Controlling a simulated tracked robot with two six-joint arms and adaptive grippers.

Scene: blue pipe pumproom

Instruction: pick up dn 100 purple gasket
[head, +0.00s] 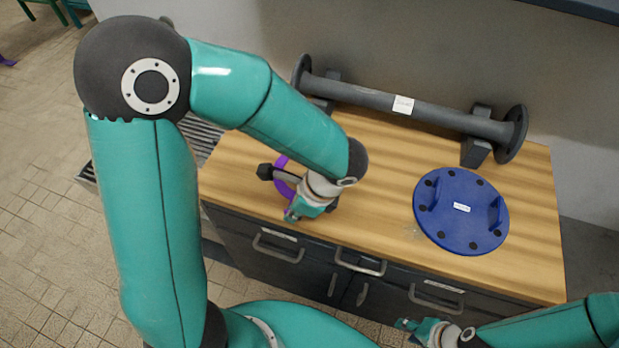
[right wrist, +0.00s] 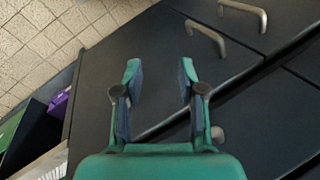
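The purple gasket (head: 281,186) lies near the left end of the wooden worktop in the head view. Only part of its ring shows, because my left gripper and forearm cover the rest. My left gripper (head: 293,211) is right over the gasket's near right side. Whether its fingers are open or shut on the ring cannot be seen. My right gripper (head: 405,325) is low in front of the cabinet, away from the gasket. In the right wrist view, the right gripper (right wrist: 160,72) is open, with nothing between its fingers.
A blue round flange plate (head: 461,211) lies at the worktop's right. A grey flanged pipe (head: 430,108) rests on supports along the back. The wooden worktop (head: 380,225) is clear in the middle. Drawers with handles (head: 278,247) face the front. A dark block (head: 265,172) shows beside the gasket.

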